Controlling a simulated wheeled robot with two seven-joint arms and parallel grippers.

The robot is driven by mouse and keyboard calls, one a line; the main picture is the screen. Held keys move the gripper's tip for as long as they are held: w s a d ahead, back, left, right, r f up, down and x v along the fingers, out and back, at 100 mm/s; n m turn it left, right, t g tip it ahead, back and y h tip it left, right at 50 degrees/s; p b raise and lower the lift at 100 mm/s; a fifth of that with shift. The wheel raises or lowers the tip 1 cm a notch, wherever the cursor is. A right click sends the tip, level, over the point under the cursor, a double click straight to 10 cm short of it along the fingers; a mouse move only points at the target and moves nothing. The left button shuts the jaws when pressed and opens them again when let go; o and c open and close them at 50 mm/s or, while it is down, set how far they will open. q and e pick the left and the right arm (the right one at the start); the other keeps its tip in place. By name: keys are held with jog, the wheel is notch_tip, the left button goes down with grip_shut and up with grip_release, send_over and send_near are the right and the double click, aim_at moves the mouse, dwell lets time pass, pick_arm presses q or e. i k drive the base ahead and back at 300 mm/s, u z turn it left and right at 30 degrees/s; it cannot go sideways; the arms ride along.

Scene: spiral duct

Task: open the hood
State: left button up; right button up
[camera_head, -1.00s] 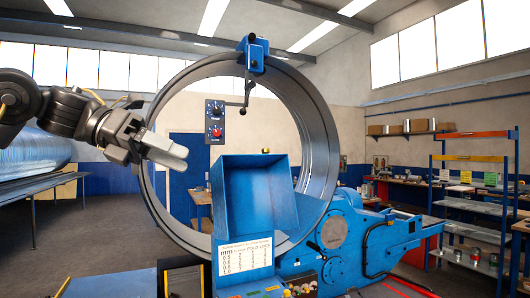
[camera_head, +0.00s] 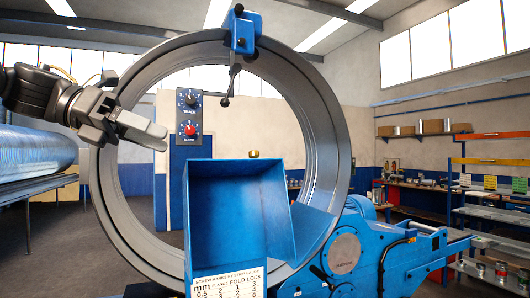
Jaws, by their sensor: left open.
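A blue box-shaped hood (camera_head: 240,215) stands in front of the big ring of the blue machine. A white table of numbers (camera_head: 228,275) is on its lower front. A small brass knob (camera_head: 253,154) shows just above its top edge. My left gripper (camera_head: 158,137) is at the left, in front of the ring's left rim, up and left of the hood and apart from it. Its fingers point right, and it is open and empty. My right gripper is not in view.
The large grey ring (camera_head: 340,150) surrounds the hood's upper part. A blue clamp with a crank (camera_head: 238,35) sits on top. The machine body (camera_head: 345,250) is at right, shelves (camera_head: 490,200) behind.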

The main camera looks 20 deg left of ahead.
aim_at(234, 211)
jog(key=i, duration=1.1)
